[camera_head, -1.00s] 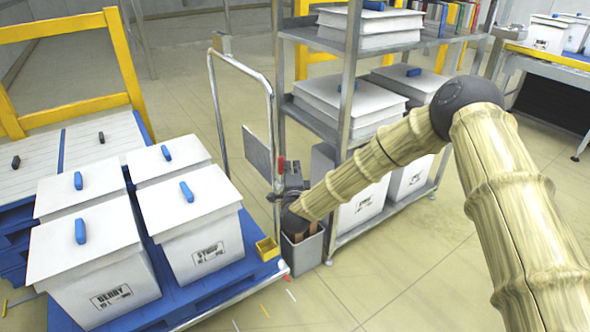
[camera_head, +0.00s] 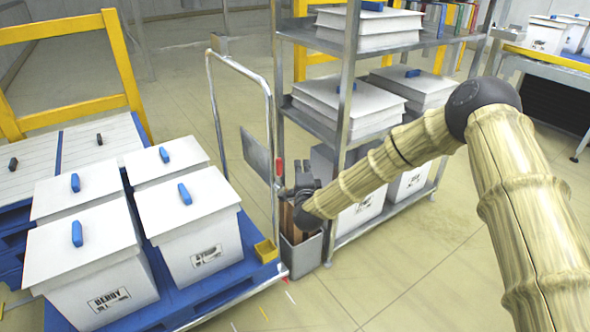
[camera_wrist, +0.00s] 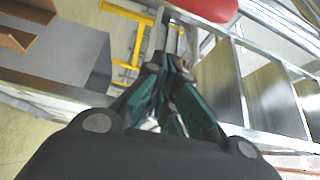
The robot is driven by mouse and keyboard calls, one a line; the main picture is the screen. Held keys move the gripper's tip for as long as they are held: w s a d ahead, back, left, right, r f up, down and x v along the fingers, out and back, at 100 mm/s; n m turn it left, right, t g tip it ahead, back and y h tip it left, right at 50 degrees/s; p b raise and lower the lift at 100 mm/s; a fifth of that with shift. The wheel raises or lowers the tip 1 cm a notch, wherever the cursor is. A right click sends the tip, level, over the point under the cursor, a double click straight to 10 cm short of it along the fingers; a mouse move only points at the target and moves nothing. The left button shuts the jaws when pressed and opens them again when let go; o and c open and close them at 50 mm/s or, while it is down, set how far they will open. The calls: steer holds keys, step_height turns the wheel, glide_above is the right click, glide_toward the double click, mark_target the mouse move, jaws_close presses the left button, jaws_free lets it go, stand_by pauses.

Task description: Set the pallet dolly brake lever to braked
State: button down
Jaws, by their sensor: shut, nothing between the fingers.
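The pallet dolly (camera_head: 238,281) is a blue deck with a tall metal push handle (camera_head: 214,95), and it carries several white lidded boxes. A small red grip (camera_head: 279,167), which looks like the brake lever's, shows upright at the handle's right post. A red rounded end also shows at the top edge of the wrist view (camera_wrist: 208,7). My gripper (camera_head: 301,178) is shut and empty, just right of the post and slightly below the red grip. Its closed fingers also show in the wrist view (camera_wrist: 166,62). Whether it touches the lever I cannot tell.
A grey bin (camera_head: 302,256) with brown pieces stands beneath my gripper. A metal shelf rack (camera_head: 343,125) with white boxes is close on the right. A grey panel (camera_head: 257,154) is beside the handle post. Floor in front is clear.

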steer(key=s, duration=1)
steer(key=shift+d+p, duration=0.35)
steer(key=shift+d, duration=0.05)
steer(key=s+d+f+n+g, duration=0.3)
steer(key=s+f, duration=0.5)
steer(key=f, duration=0.1)
steer(key=s+d+f+n+g, duration=0.3)
steer(key=s+f+n+g, duration=0.1)
steer(key=s+f, duration=0.45)
steer(key=s+d+f+n+g, duration=0.3)
steer(key=s+f, duration=0.5)
steer(key=f, duration=0.1)
steer(key=s+d+f+n+g, duration=0.35)
steer(key=s+d, duration=0.25)
steer(key=s, duration=0.6)
steer(key=s+d+n+g+h+p, duration=0.1)
steer(key=s+d+g, duration=0.1)
steer(key=s+d, duration=0.35)
steer(key=s+d+n+g+h, duration=0.1)
steer(key=s+d+n+g, duration=0.15)
steer(key=s, duration=0.65)
step_height(320, 180, up, 17)
steer(key=m+p, duration=0.1)
steer(key=p, duration=1.6)
steer(key=shift+d, duration=0.3)
